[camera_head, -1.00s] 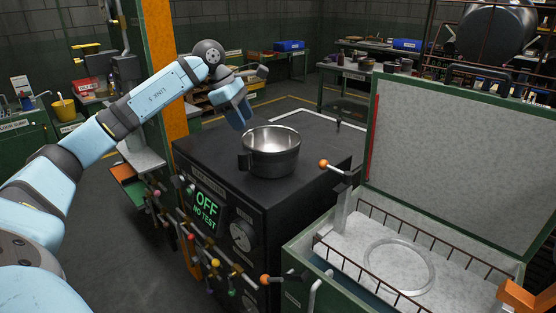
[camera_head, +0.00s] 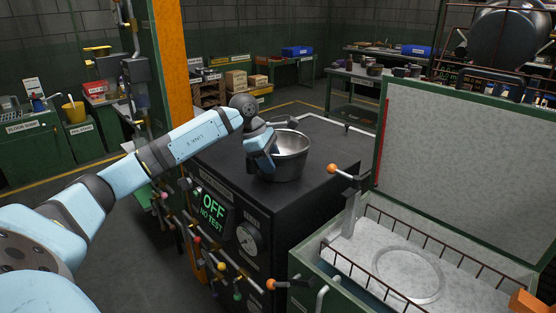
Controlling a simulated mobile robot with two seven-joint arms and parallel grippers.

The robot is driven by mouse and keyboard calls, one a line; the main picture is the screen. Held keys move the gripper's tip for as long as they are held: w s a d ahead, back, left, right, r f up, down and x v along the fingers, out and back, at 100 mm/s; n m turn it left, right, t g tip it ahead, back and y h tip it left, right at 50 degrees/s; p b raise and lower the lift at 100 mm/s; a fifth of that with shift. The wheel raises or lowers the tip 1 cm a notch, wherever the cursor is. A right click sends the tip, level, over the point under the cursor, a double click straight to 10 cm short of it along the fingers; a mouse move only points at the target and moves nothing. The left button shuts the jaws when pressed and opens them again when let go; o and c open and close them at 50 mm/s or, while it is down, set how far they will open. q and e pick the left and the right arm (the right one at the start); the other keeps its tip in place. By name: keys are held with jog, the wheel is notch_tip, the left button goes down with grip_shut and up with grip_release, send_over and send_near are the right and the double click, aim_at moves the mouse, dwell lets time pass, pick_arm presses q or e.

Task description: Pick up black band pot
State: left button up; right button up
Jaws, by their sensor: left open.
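The black band pot (camera_head: 285,157) stands upright on the black top of a machine. It has a bright metal inside and a dark band around its outer wall. My left gripper (camera_head: 268,160) is at the pot's left side, over its near left wall, and hides that side and the handle there. It is open, and the frames do not show clearly whether its fingers touch the pot.
The black machine (camera_head: 225,163) carries a lit "OFF NO TEST" display and levers with coloured knobs. An open green box (camera_head: 300,262) with a raised lid (camera_head: 475,165) stands at the right. An orange-knobbed lever (camera_head: 333,169) rises between them. The machine's top behind the pot is clear.

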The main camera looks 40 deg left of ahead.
pick_arm(q)
grip_shut()
dwell(1.4)
